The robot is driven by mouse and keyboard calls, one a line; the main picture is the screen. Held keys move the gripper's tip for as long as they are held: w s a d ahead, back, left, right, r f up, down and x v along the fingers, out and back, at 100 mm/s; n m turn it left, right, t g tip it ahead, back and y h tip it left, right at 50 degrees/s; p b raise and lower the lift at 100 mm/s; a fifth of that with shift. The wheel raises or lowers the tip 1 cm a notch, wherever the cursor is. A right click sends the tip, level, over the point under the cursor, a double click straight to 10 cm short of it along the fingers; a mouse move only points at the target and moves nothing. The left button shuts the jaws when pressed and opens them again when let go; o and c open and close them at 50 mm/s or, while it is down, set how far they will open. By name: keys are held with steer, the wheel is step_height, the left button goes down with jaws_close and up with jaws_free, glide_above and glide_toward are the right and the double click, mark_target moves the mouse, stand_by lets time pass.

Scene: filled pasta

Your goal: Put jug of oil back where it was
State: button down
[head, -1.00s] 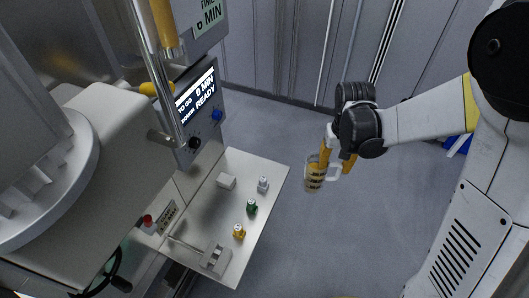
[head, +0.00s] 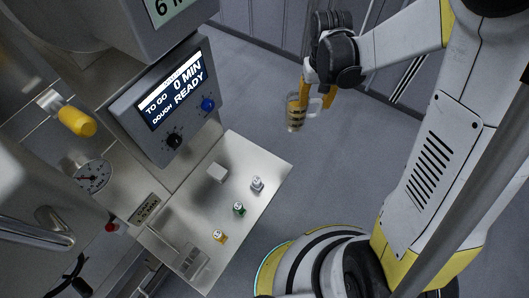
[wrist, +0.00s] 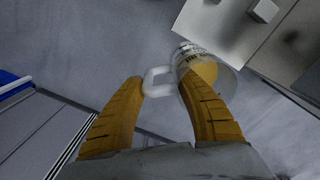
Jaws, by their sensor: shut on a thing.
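The jug of oil (head: 293,113) is a clear jug with yellow oil, dark markings and a pale handle. My gripper (head: 316,99) is shut on its handle and holds it in the air over the floor, beyond the right edge of the steel shelf (head: 268,158). In the wrist view, the handle lies between the two orange fingers of my gripper (wrist: 160,95), and the jug (wrist: 208,72) hangs beside the right finger. Oil shows inside it. In the head view the jug looks roughly upright.
On the shelf are a white block (head: 217,172), a small white-capped bottle (head: 257,183), a green one (head: 239,209), a yellow one (head: 219,236) and a grey fitting (head: 194,262). A machine with a display panel (head: 172,98) stands at left. Grey floor lies open between.

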mark_target(298, 125)
steer(key=s+a+f+n, duration=0.1)
steer(key=n, duration=0.2)
steer(key=s+a+f+n+b, duration=0.1)
steer(key=a+f+n, duration=0.1)
steer(key=n, duration=0.1)
steer(key=s+a+f+n+b, duration=0.1)
steer(key=f+n, duration=0.1)
steer(key=n, duration=0.1)
steer(key=shift+s+a+f, duration=0.2)
steer(key=shift+s+a, duration=0.1)
steer(key=shift+a, duration=0.1)
steer(key=s+a+f+n+b, duration=0.3)
steer(key=s+a+f+n, duration=0.15)
steer(key=n, duration=0.55)
steer(key=shift+y, duration=0.3)
steer(key=w+a+f+b, duration=0.1)
steer(key=w+f+b, duration=0.1)
steer(key=w+f, duration=0.1)
steer(key=w+a+f+b, duration=0.2)
steer(key=w+f, duration=0.2)
steer(key=w+a+f+b, duration=0.1)
steer(key=w+f+b, duration=0.1)
steer(key=w+f, duration=0.1)
steer(key=shift+w+a+f+b, duration=0.3)
steer(key=shift+a+f+b, duration=0.1)
steer(key=shift+f, duration=0.35)
steer(key=shift+r, duration=0.2)
steer(key=shift+f, duration=0.15)
